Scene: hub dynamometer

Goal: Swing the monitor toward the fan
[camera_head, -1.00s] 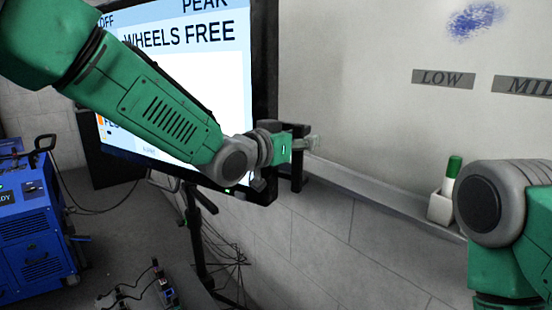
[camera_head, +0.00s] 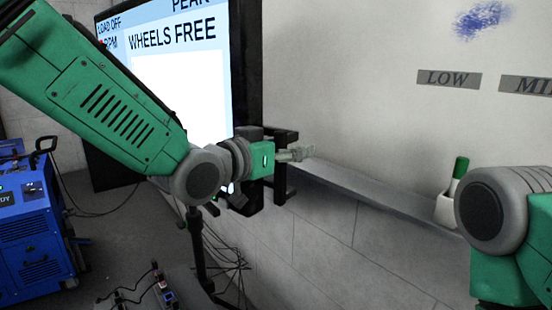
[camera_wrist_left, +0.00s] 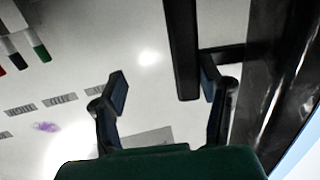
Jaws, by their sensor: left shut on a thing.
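The monitor (camera_head: 190,92) is a large black-framed screen reading "WHEELS FREE", angled on a dark stand at left centre in the head view. A black bracket-like handle (camera_head: 287,137) sticks out from its right edge. My left gripper (camera_head: 304,153) is at this handle, shut on it. In the left wrist view, the fingers (camera_wrist_left: 165,88) stand apart, with the handle's black bar (camera_wrist_left: 180,50) near the right finger; the exact contact is hidden. My left arm covers part of the screen. My right arm shows at the right edge, its gripper out of view. I cannot make out a fan for certain.
A blue vented machine (camera_head: 35,225) stands on the floor at left. A power strip (camera_head: 163,292) and cables lie on the floor near the stand. A whiteboard (camera_head: 370,60) with a tray (camera_head: 380,193) and a marker holder (camera_head: 447,210) is on the right wall.

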